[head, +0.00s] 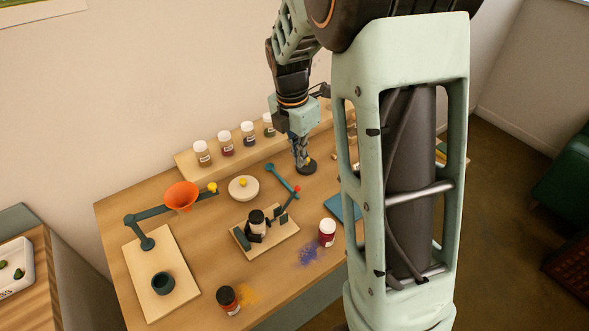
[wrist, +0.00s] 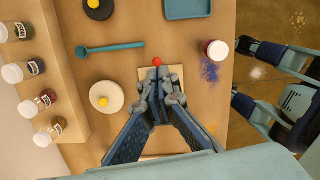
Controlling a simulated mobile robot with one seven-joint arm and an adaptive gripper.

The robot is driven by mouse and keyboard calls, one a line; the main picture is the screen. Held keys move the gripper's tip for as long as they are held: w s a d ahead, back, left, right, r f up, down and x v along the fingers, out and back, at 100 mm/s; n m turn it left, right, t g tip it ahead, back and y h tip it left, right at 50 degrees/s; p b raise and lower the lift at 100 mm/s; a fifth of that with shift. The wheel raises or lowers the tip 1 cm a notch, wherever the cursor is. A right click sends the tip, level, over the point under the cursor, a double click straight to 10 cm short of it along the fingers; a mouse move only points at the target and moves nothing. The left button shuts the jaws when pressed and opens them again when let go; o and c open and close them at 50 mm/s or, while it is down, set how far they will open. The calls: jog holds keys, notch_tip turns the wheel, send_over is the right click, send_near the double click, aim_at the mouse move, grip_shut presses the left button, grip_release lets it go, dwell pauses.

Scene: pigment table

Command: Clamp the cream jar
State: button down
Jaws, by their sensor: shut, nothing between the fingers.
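The cream jar (head: 257,229), pale with a black lid, stands upright in a dark clamp on a wooden board (head: 283,245). The clamp has a lever ending in a red ball (head: 297,190), which also shows in the wrist view (wrist: 157,62). I cannot tell whether the clamp's jaws press on the jar. My gripper (head: 304,166) is shut and empty, pointing down behind the clamp in the head view. In the wrist view its fingers (wrist: 159,84) cover most of the board, just below the red ball, and hide the jar.
A red jar with a white cap (head: 327,233) and an orange jar with a black lid (head: 228,301) stand near the front edge. An orange funnel (head: 181,196) sits on a teal arm at left. Cream (head: 243,188) and black (wrist: 97,8) discs, a teal rod (wrist: 110,47) and shelved jars surround the clamp.

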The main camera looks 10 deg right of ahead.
aim_at(296, 188)
jog(key=f, duration=0.1)
jog(key=a+f, duration=0.1)
jog(key=shift+a+f, duration=0.2)
jog(key=shift+f, duration=0.2)
jog(key=shift+f, duration=0.1)
jog(key=shift+w+d+f+b, duration=0.1)
jog(key=shift+d+f+b, duration=0.1)
jog(key=shift+f+b, duration=1.3)
jog(key=shift+w+d+f+b, duration=0.15)
jog(key=shift+f+b, duration=0.85)
jog(key=shift+f, duration=0.85)
